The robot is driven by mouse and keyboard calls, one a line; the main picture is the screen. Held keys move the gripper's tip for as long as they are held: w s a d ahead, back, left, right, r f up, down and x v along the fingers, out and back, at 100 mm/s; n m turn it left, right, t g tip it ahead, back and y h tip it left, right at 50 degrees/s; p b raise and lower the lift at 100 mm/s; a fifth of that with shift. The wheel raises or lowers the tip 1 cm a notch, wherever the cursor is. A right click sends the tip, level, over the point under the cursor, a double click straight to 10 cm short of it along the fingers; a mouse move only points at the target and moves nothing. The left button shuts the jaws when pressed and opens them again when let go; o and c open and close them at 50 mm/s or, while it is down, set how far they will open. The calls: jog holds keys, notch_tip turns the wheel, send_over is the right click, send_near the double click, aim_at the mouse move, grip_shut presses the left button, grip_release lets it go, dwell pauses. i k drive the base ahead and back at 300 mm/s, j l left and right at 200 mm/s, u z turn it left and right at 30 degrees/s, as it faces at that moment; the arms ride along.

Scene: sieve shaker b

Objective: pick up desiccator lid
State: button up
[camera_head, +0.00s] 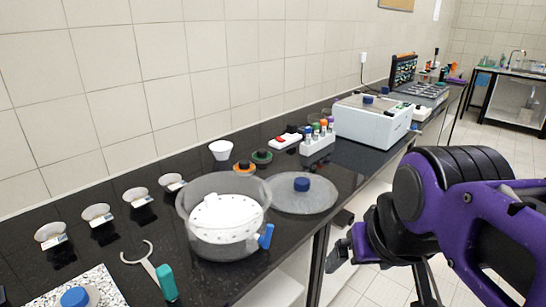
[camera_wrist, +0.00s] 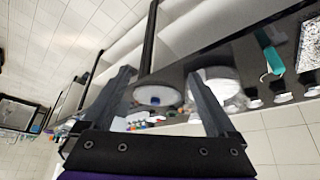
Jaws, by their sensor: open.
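The desiccator lid (camera_head: 318,200) is a round, grey, see-through disc with a blue knob (camera_head: 302,184). It lies flat on the black bench near the front edge, knob up, just right of the desiccator bowl (camera_head: 190,222). The bowl is clear, with a white perforated plate inside and a blue tap at the front right. My gripper (camera_head: 343,250) is in front of the bench edge, right of and apart from the lid. In the wrist view my gripper (camera_wrist: 158,75) is open and empty, and the lid (camera_wrist: 150,97) shows between its fingers, some way off.
Behind the lid are a tube rack (camera_head: 318,143), a red-and-white device (camera_head: 286,138) and a white cup (camera_head: 221,150). A white box instrument (camera_head: 372,122) stands further right. Several small dishes, a teal-handled tool (camera_head: 166,282) and a speckled slab (camera_head: 98,282) are at left.

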aim_at(299, 193)
jog(key=u, duration=0.95)
jog(key=l+u, duration=0.3)
jog(key=i+l+u, duration=0.1)
jog(key=l+u, duration=0.15)
jog(key=l, duration=0.9)
jog(key=i, duration=0.05)
